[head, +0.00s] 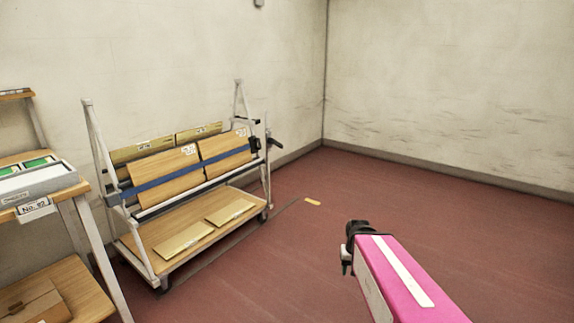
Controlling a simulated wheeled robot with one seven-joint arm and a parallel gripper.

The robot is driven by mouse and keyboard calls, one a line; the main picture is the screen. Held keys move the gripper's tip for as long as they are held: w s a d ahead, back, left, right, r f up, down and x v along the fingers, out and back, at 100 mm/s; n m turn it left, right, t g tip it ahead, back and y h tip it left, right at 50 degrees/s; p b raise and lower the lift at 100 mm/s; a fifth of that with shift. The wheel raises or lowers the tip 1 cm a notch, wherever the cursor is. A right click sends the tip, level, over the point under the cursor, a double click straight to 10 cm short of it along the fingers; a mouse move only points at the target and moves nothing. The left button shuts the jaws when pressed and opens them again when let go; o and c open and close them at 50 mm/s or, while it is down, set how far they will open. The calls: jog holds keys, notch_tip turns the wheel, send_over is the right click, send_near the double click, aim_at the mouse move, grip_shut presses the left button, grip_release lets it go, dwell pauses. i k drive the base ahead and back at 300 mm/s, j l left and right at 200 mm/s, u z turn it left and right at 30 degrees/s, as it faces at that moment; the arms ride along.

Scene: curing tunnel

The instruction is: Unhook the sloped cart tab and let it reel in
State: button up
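The cart with sloped panels (150,270) stands against the left wall, with a white frame on casters and wooden boards leaning on its slope. A blue strap (170,184) runs across the front of the boards. At its right end a dark fitting (256,144) sits by the right post, with another dark piece (274,143) sticking out to the right; which of these is the tab I cannot tell. My gripper (346,262) is at the end of my pink arm, over the floor to the right of the cart and apart from it. Its fingers are small and partly hidden.
A wooden shelf unit (95,250) with a grey tray (40,187) and a cardboard box (38,303) stands at the left edge. Flat packages (184,239) lie on the cart's lower deck.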

aim_at(256, 144)
jog(key=i+l+u, duration=0.3)
jog(key=i+u, duration=0.15)
jog(key=i, duration=0.15)
jog(key=i+l+u, duration=0.45)
jog(key=i+l, duration=0.05)
